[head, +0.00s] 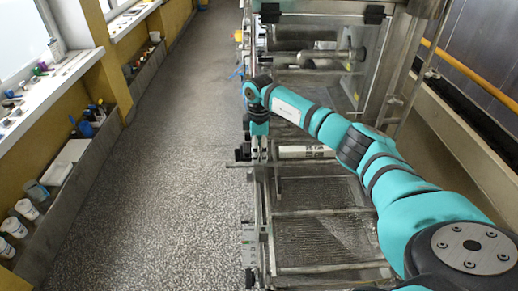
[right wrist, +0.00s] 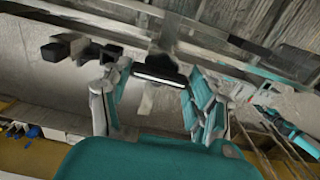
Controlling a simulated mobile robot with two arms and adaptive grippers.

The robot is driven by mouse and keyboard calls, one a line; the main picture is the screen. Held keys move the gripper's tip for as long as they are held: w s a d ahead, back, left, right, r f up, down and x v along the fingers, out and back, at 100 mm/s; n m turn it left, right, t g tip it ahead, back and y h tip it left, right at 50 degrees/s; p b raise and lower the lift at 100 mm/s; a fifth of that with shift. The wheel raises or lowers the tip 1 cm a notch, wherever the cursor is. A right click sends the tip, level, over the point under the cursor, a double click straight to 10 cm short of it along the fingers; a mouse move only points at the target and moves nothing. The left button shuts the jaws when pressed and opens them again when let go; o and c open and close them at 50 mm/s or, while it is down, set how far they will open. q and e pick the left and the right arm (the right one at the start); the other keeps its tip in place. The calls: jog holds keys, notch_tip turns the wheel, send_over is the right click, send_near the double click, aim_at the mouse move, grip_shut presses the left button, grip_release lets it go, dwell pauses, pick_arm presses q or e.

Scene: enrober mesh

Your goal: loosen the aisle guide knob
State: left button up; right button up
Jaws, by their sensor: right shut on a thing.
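My right gripper (head: 257,148) reaches down to the near side rail of the mesh conveyor (head: 312,238). In the right wrist view, the two fingers of the gripper (right wrist: 159,78) stand either side of a dark piece with a pale edge, which I take as the aisle guide knob (right wrist: 160,68). The gripper is shut on it. The fingers and wrist hide most of the knob in the head view. The knob's turning angle cannot be read. My left gripper is in neither view.
A black block-like fitting (head: 241,152) juts from the rail beside the gripper; black blocks (right wrist: 68,48) also show in the right wrist view. A pale labelled roller (head: 304,152) crosses the conveyor. The speckled floor aisle (head: 165,195) is clear. Bottles (head: 14,226) line the left shelf.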

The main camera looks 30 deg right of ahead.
jog(key=c, duration=0.3)
jog(key=shift+n, duration=0.3)
jog(key=shift+n+b, duration=0.65)
jog(key=shift+n, duration=0.55)
jog(key=n+b, duration=0.2)
jog(key=n, duration=0.3)
jog(key=n+b, duration=0.1)
jog(key=n, duration=0.4)
jog(key=shift+n+b, duration=0.35)
jog(key=shift+n, duration=0.05)
jog(key=shift+n+b, duration=0.55)
jog(key=shift+n, duration=1.55)
jog(key=shift+c, duration=0.2)
jog(key=o, duration=1.2)
